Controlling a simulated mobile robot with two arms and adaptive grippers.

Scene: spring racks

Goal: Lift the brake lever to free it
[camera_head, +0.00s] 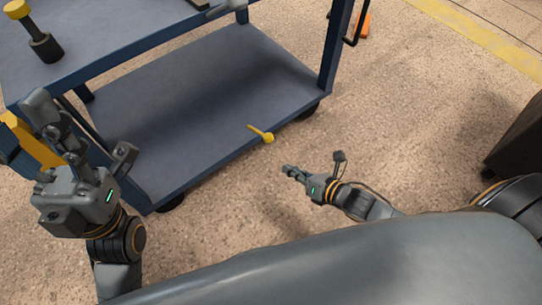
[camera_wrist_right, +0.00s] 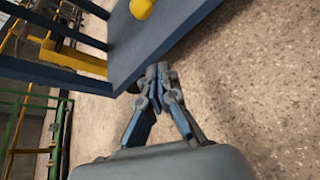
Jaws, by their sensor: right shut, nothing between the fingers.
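The brake lever (camera_head: 261,133) is a short yellow lever with a rounded end. It sticks out from the long edge of the lower shelf of a blue cart (camera_head: 190,110). Its yellow end (camera_wrist_right: 142,8) also shows at the top of the right wrist view. My right gripper (camera_head: 289,171) is shut and empty, below and right of the lever in the head view, apart from it. Its fingertips (camera_wrist_right: 157,75) show near the shelf edge in the wrist view. My left gripper (camera_head: 45,105) is at the left, its fingers pointing up; I cannot tell its opening.
The cart's upper shelf (camera_head: 100,30) holds a yellow-topped dark cylinder (camera_head: 42,42). A cart post (camera_head: 337,45) stands right of the lever. An orange object (camera_head: 363,25) lies behind the cart. A dark box (camera_head: 520,140) stands at the right. The floor between is clear.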

